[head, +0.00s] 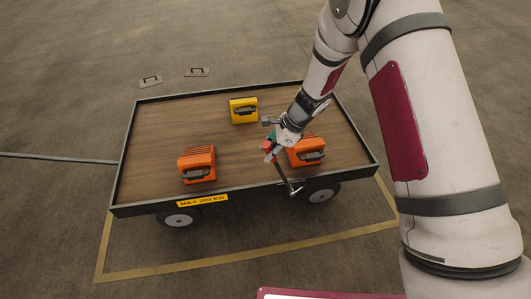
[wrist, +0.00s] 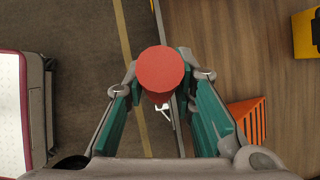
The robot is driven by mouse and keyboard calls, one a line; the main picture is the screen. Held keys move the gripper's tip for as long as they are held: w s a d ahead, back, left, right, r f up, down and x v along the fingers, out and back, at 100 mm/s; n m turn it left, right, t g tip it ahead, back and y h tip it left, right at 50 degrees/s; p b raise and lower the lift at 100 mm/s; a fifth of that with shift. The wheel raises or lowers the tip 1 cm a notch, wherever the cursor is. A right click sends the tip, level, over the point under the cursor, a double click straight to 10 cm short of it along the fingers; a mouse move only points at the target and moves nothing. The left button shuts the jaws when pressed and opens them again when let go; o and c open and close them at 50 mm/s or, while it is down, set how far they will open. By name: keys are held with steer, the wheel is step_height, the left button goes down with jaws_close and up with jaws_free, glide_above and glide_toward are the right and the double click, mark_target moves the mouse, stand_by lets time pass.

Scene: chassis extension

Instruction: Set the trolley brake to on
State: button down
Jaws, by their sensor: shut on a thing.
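The trolley (head: 150,130) has a wooden deck with a dark rim and stands on the floor. Its brake lever (head: 284,179) is a dark rod at the front right side, rising from near the right front wheel. The lever's red round knob (wrist: 161,73) shows large in the wrist view. My gripper (head: 270,152) is shut on this knob, with its teal fingers on either side, as the wrist view shows (wrist: 158,82). The lever leans up and to the left in the head view. Any brake markings are not visible.
Two orange cases (head: 197,164) (head: 308,152) and a yellow case (head: 243,110) sit on the deck; my gripper is close to the right orange one. A yellow floor line (head: 240,254) runs around the trolley. The floor in front is clear.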

steer(key=w+d+g+y+b, duration=0.1)
steer(key=w+d+y+b, duration=0.2)
steer(key=d, duration=0.7)
steer(key=w+d+f+g+y+b, duration=0.1)
steer(key=w+d+y+b, duration=0.2)
steer(key=d, duration=0.7)
steer(key=shift+d+m+y+b, duration=0.3)
steer(key=shift+d+y+b, duration=0.1)
steer(key=shift+y+b, duration=0.85)
steer(key=shift+d+f+h, duration=0.1)
steer(key=shift+h, duration=0.15)
steer(key=c, duration=1.3)
jaws_free()
steer(key=shift+d, duration=0.1)
steer(key=shift+c, duration=0.2)
steer(key=v, duration=1.2)
steer(key=shift+f, duration=0.1)
